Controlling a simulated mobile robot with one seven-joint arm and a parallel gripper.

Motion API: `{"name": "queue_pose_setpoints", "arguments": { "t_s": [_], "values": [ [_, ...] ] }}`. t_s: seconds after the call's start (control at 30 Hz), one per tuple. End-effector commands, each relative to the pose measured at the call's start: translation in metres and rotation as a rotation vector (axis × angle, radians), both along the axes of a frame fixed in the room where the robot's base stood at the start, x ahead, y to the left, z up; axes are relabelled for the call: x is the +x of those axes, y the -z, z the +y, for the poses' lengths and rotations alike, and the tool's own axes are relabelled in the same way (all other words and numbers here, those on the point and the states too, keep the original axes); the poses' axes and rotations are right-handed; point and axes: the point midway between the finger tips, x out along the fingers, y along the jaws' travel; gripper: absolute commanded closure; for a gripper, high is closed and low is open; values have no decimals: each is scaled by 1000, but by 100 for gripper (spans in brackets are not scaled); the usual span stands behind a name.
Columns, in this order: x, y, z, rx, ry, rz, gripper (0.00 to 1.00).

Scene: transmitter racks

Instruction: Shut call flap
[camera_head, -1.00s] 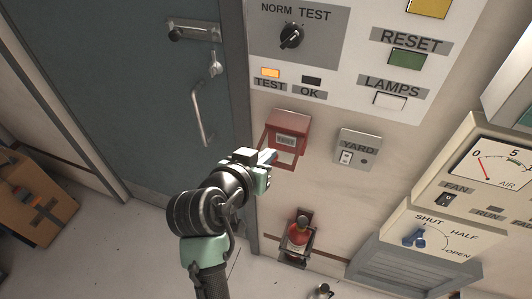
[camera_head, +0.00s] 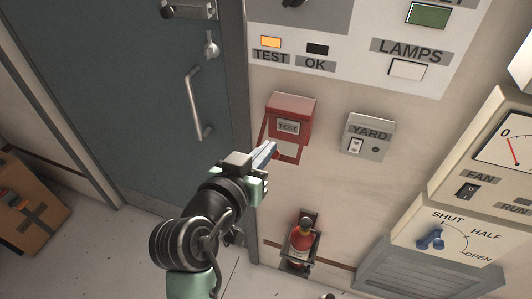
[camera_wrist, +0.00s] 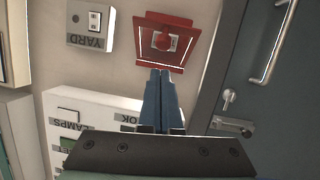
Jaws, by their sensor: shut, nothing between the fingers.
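The red call box (camera_head: 288,116) is on the wall right of the door, with a small label on its face. Its flap, a thin red frame (camera_head: 287,158), slants out and hangs below the box, standing open. In the wrist view, which is upside down, the box shows a round red button (camera_wrist: 163,42) inside the red frame (camera_wrist: 150,65). My gripper (camera_head: 272,153) is shut and empty, its blue fingertips at the flap frame. In the wrist view the fingertips (camera_wrist: 160,74) are at the frame's near edge; I cannot tell whether they touch.
A grey YARD switch box (camera_head: 367,136) is right of the call box. A red bottle-like item in a bracket (camera_head: 300,241) is on the wall below. A blue door with a handle (camera_head: 195,103) is on the left. The FAN panel (camera_head: 467,190) stands at right.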

Motion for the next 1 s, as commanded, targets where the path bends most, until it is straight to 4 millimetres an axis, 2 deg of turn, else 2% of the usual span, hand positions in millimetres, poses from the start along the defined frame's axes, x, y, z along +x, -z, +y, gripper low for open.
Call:
{"name": "queue_pose_setpoints", "arguments": {
  "t_s": [0.03,1.0],
  "values": [
    [0,16,0,-8,-1,-24,100],
    [8,73,-3,-149,1,-464,100]
  ]
}}
